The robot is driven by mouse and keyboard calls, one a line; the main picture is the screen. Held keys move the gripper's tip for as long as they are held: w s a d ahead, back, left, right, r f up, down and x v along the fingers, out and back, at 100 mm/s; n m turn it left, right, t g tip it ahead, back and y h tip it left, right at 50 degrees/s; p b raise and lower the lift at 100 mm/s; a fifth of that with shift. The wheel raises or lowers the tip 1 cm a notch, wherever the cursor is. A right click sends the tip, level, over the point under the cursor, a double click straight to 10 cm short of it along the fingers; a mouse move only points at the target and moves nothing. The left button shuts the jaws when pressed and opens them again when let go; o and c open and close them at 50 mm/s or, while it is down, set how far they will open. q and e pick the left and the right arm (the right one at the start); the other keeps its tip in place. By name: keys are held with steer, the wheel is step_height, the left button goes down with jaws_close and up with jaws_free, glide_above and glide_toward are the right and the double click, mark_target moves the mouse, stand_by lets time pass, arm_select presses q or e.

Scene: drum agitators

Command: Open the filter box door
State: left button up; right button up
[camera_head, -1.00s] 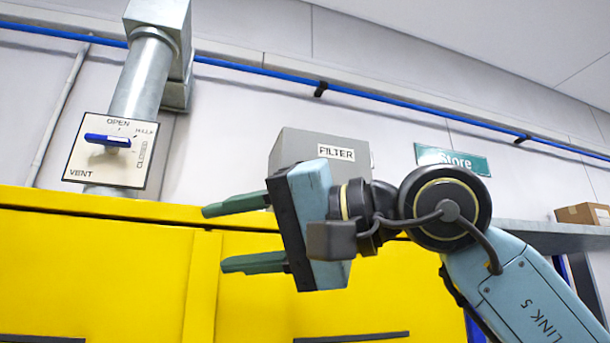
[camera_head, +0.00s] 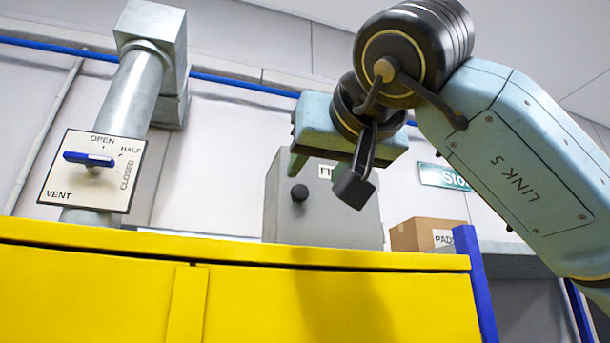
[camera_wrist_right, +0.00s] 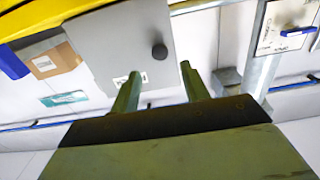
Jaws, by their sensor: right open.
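The filter box (camera_head: 282,222) is a grey box behind the yellow cabinet's top edge. Its front door looks shut flat, with a round dark knob (camera_head: 299,193) on the left side. Its FILTER label (camera_head: 325,172) is partly hidden by my right gripper (camera_head: 318,155), which is in front of the box's upper part. In the right wrist view the grey door (camera_wrist_right: 112,38), knob (camera_wrist_right: 159,52) and label (camera_wrist_right: 130,79) show beyond the two open, empty fingers (camera_wrist_right: 160,72). The knob appears between and beyond the fingertips, apart from them. My left gripper is not in view.
The yellow cabinet (camera_head: 100,290) fills the foreground. A vent pipe (camera_head: 130,95) with a blue-handled vent plate (camera_head: 60,160) stands left. A blue pipe (camera_head: 245,84) runs along the wall.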

mark_target(302, 189)
steer(key=p+x, duration=0.1)
steer(key=x, duration=0.5)
steer(key=shift+w+p, duration=0.1)
steer(key=shift+p, duration=0.2)
steer(key=shift+c, duration=0.3)
jaws_close()
